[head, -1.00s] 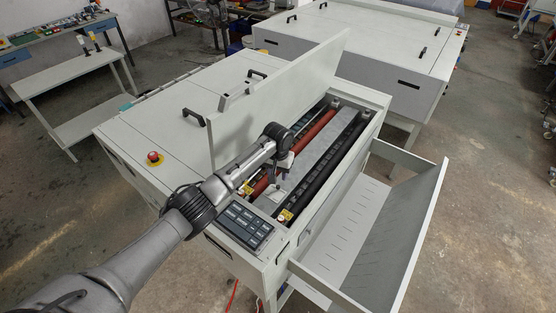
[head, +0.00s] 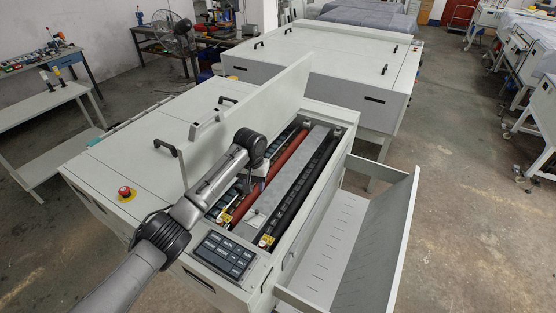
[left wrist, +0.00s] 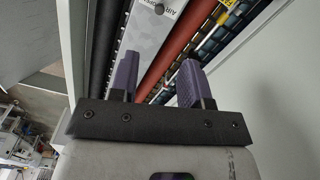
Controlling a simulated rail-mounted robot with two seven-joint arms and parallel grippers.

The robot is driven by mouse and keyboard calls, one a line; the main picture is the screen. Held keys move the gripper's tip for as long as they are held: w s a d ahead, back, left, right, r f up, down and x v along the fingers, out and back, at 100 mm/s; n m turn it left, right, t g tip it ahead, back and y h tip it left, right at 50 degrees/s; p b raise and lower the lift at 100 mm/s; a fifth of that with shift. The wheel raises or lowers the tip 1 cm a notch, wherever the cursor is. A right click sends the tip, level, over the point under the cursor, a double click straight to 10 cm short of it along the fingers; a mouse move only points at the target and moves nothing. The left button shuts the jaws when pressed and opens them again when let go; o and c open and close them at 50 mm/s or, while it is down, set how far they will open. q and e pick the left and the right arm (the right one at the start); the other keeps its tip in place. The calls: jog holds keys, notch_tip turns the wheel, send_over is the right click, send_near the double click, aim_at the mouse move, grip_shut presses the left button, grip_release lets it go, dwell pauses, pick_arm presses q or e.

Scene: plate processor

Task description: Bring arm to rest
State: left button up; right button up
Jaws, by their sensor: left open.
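My left arm reaches in from the lower left in the head view, over the open plate processor (head: 140,148). My left gripper (head: 254,187) hangs above the open roller bay, close to the red roller (head: 290,150). In the left wrist view, the two purple fingers of my left gripper (left wrist: 157,78) stand apart with nothing between them. Behind them lie the grey plate-like strip (left wrist: 152,28), the red roller and dark rollers. Whether the fingers touch anything is hard to tell. My right gripper is not in view.
The raised lid (head: 250,110) stands beside my arm. A control keypad (head: 224,256) and a red emergency button (head: 125,192) are on the machine's top. An open tray (head: 335,240) juts out at the right. A second machine (head: 325,65) stands behind.

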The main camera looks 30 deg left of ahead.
pick_arm(q)
jog(key=w+d+r+m+t+y, duration=0.1)
jog(key=w+d+r+m+t, duration=0.2)
jog(key=r, duration=0.5)
jog(key=w+d+r+m+t+y, duration=0.1)
jog(key=d+r+m+t+y, duration=0.15)
jog(key=r+t, duration=0.45)
jog(key=s+d+r+m+t+h+p, duration=0.25)
jog(key=s+d+r, duration=0.25)
jog(key=s+d, duration=0.3)
jog(key=s+d+f+g+p, duration=0.1)
jog(key=s+f+g+p, duration=0.2)
jog(key=s+f, duration=0.4)
jog(key=s+d+f+n+g+p, duration=0.1)
jog(key=s+f, duration=0.6)
jog(key=s, duration=1.1)
jog(key=s+d+f+n+g+h+p, duration=0.1)
jog(key=s+d+f+g+p, duration=0.2)
jog(key=s+f, duration=0.4)
jog(key=s+g+p, duration=0.1)
jog(key=s+g, duration=0.1)
jog(key=s, duration=0.3)
jog(key=shift+s+f+p, duration=0.25)
jog(key=shift+s+p, duration=0.05)
jog(key=shift+s, duration=0.05)
